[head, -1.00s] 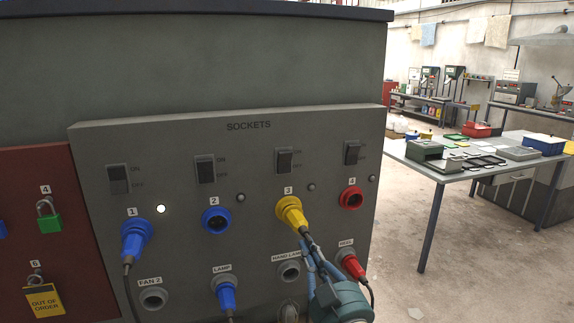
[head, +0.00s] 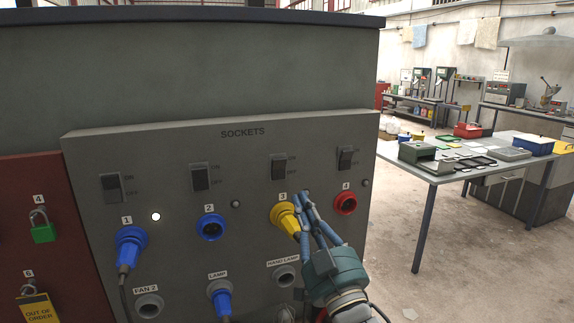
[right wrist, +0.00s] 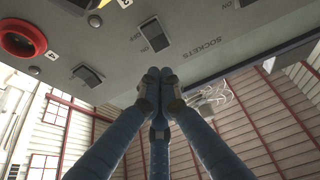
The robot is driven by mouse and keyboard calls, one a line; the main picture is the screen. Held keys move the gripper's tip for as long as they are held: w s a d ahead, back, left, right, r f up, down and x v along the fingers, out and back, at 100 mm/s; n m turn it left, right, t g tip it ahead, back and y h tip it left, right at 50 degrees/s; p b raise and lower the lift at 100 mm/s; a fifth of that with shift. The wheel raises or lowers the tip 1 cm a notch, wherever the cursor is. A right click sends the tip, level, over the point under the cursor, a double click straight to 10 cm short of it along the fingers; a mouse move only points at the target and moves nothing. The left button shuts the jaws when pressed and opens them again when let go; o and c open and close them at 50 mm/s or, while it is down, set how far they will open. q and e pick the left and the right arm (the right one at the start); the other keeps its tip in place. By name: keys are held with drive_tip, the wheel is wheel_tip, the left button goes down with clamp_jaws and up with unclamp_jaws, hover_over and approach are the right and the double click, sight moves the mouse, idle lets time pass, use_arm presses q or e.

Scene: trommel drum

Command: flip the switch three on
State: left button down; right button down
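Switch three (head: 279,167) is a dark rocker on the grey sockets panel, above the yellow plug (head: 285,217) seated at socket 3. It also shows in the right wrist view (right wrist: 153,35), just beyond my fingertips. My right gripper (head: 305,196) is in front of the panel, right of the yellow plug and below switch three. In the right wrist view its fingers (right wrist: 154,74) are together with nothing between them. Whether they touch the panel I cannot tell. The small lamp beside socket 3 is hidden behind the fingers. My left gripper is not in view.
Switch four (head: 346,160) and the red socket 4 (head: 345,203) are close to the right. Switches one (head: 112,187) and two (head: 201,177) are to the left. The lamp (head: 156,216) near socket 1 is lit. A worktable (head: 440,170) stands behind right.

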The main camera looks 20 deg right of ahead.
sight(283, 160)
drive_tip(key=shift+p+x, duration=1.9)
drive_tip(key=shift+x, duration=3.4)
drive_tip(key=shift+w+r+p, duration=0.2)
drive_tip(key=shift+r+p, duration=0.35)
drive_tip(key=shift+r, duration=0.2)
drive_tip(key=shift+f, duration=0.2)
